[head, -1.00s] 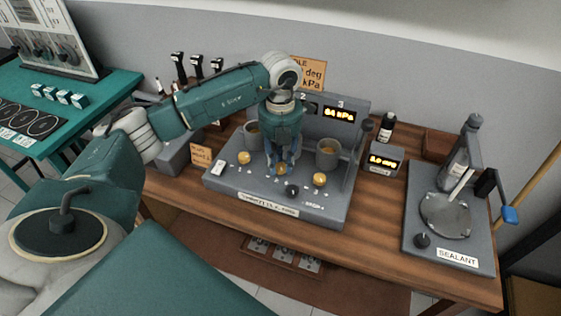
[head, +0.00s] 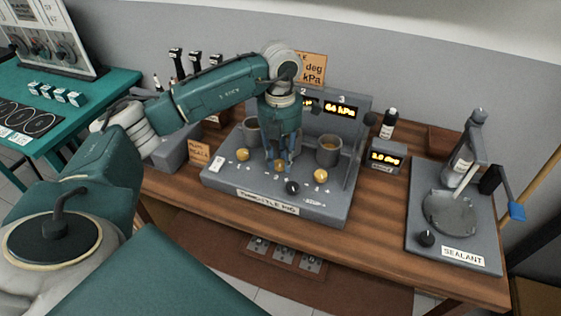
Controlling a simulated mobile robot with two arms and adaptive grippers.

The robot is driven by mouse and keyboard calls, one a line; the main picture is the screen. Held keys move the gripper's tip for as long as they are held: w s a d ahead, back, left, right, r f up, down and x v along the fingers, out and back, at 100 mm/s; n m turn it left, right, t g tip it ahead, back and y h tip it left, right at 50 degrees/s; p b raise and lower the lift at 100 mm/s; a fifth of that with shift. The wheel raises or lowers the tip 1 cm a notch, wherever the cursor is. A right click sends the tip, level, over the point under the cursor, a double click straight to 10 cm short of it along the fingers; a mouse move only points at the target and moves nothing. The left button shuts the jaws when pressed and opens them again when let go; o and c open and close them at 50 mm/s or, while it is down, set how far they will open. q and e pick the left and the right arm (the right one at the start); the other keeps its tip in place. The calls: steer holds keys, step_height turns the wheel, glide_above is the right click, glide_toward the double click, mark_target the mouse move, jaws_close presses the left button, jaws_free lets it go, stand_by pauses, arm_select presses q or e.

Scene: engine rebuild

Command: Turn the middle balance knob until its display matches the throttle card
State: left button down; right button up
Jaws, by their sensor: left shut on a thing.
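The grey throttle rig (head: 225,183) stands on the wooden bench with a row of brass knobs along its front. My left gripper (head: 280,164) points down and is shut on the middle balance knob (head: 280,167), which its fingers partly cover. The left knob (head: 242,155) and right knob (head: 320,176) stand clear on either side. The display under number 3 (head: 341,110) reads 64 kPa. The middle display (head: 312,106) is mostly hidden behind my arm. The orange throttle card (head: 313,70) on the wall is partly covered; "deg" and "kPa" show. My right gripper is not in view.
Two metal cups, one at left (head: 252,130) and one at right (head: 329,151), flank my gripper on the rig. A black knob (head: 292,187) sits at the front. A small display box (head: 386,158) and the sealant station (head: 452,243) stand to the right.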

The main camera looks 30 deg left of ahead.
mark_target(279, 163)
arm_select(q)
steer(key=shift+m+b, duration=0.55)
steer(key=shift+m, duration=0.55)
steer(key=c, duration=1.4)
jaws_free()
steer(key=shift+s+r, duration=0.1)
step_height(279, 163, up, 12)
steer(key=shift+s, duration=0.1)
